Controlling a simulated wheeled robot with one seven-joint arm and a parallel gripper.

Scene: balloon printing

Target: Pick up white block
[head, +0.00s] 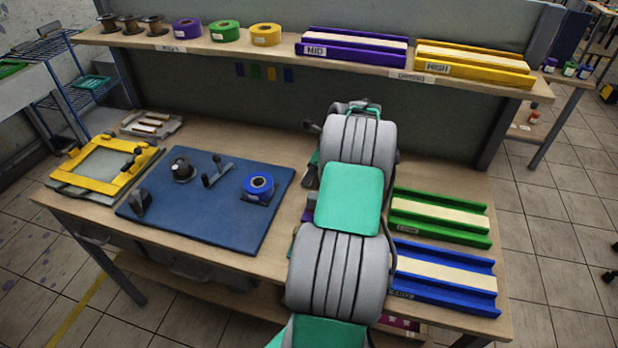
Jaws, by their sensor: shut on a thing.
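Several cream-white blocks are in view, and I cannot tell which one the task means. Long pale strips lie in the purple MID holder (352,47), the yellow HIGH holder (474,63), the green holder (440,216) and the blue holder (444,276). Small pale blocks (152,124) lie in a grey tray (138,131) at the back left of the table. My arm reaches over the right-centre of the table and hides what is behind it. I cannot make out my gripper's fingers or anything held in them.
A blue board (200,225) on the table (250,140) carries a blue tape roll (258,186) and dark fittings. A yellow frame (104,165) lies at the left. The shelf (270,48) above holds purple, green and yellow rolls and dark spools. Bare tabletop shows behind the board.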

